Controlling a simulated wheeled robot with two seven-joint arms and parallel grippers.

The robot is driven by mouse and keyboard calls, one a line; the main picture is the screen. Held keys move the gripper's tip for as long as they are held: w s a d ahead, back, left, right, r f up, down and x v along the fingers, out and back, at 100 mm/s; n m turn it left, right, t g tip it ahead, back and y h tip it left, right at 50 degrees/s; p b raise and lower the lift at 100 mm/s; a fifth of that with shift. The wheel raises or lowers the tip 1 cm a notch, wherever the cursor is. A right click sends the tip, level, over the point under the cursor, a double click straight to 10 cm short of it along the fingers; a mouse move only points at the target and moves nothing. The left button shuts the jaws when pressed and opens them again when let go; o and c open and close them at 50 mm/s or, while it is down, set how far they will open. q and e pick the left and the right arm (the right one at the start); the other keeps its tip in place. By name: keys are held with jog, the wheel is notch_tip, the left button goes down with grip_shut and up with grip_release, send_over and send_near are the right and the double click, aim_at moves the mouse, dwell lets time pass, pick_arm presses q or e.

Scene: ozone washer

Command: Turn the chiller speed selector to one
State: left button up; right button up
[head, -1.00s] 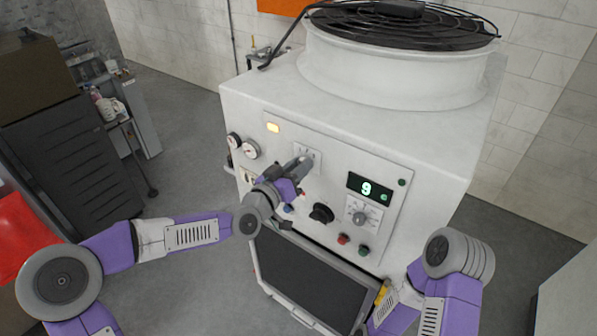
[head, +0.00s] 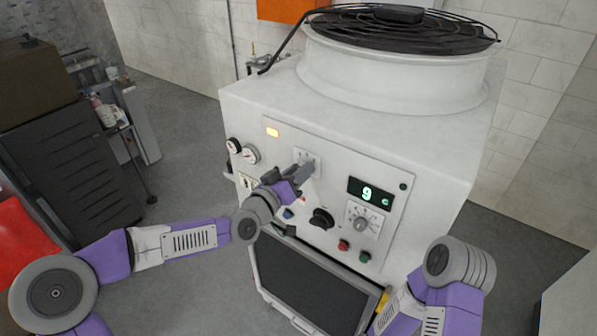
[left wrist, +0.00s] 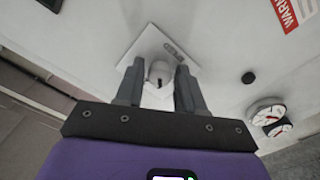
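A white square plate (head: 314,155) with small marks sits on the upper part of the machine's front panel. In the left wrist view the plate (left wrist: 130,58) bears a small light grey selector knob with a dark slot (left wrist: 160,74). My left gripper (head: 303,168) is at this plate. In the left wrist view the gripper's fingers (left wrist: 159,82) stand open on both sides of the knob, with narrow gaps seeming to show. The gripper hides the knob in the head view. My right gripper is outside the head view; only its arm shows at lower right.
The panel also has a green display reading 9 (head: 369,194), a scaled dial (head: 361,222), a black knob (head: 321,219), red (head: 343,244) and green (head: 364,256) buttons, and gauges (head: 250,154).

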pick_arm(q)
jog(key=shift+o, duration=1)
jog(key=shift+s+a, duration=0.1)
jog(key=v, duration=0.7)
jog(key=shift+s+p, duration=0.15)
jog(key=shift+p, duration=0.15)
